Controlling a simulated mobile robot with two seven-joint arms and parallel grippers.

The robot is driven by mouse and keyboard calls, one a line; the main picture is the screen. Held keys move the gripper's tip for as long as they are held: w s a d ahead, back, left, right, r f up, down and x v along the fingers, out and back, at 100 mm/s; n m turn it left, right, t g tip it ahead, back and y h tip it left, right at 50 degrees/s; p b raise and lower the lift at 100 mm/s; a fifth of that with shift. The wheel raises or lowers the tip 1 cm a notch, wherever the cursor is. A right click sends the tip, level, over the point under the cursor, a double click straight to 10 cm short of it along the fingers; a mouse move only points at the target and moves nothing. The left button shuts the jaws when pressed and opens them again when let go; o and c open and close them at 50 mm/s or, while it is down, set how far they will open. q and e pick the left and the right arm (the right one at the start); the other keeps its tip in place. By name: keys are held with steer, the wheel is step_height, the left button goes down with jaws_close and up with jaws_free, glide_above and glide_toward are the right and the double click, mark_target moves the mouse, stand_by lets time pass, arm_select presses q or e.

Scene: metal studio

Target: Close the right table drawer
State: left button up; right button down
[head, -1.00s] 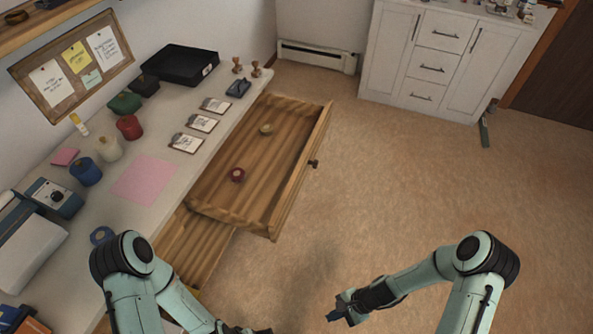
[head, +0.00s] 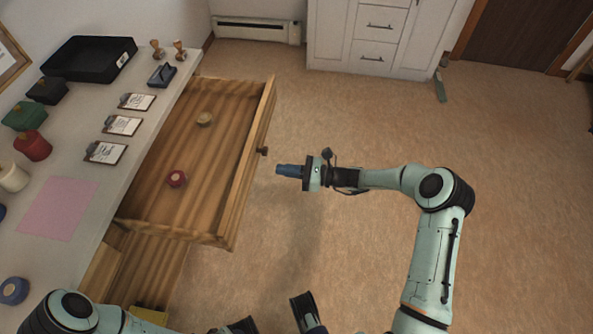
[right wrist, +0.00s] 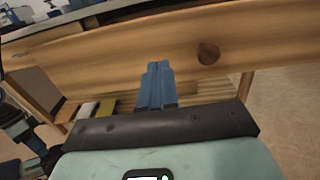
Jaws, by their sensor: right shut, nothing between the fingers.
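The right table drawer (head: 160,195) is a light wooden drawer pulled well out of the desk (head: 80,200). My right gripper (head: 279,170) is shut and empty, just outside the drawer front near the knob. In the right wrist view its blue fingertips (right wrist: 157,68) point at the drawer front (right wrist: 120,45), left of the knob. My left gripper (head: 305,310) is partly cut off at the bottom; its fingers are unclear.
Another open wooden compartment (head: 150,268) lies nearer, with something yellow (head: 150,315) in it. Clipboards (head: 122,125), a black tray (head: 90,60) and stamps (head: 168,50) stand on the desk. The floor (head: 340,110) right of the drawer is clear. A white cabinet (head: 340,35) is at the back.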

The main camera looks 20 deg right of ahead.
mark_target(250, 165)
steer(key=b+x, duration=0.1)
steer(key=x, duration=0.6)
arm_select(q)
steer(key=shift+w+a+f+t, duration=0.2)
steer(key=shift+w+f, duration=0.2)
steer(key=shift+w, duration=0.1)
steer(key=shift+w+a+f+t, duration=0.2)
steer(key=shift+w+f, duration=0.2)
steer(key=shift+w, duration=0.1)
arm_select(e)
steer(key=shift+w+a, duration=0.25)
steer(key=shift+a, duration=0.1)
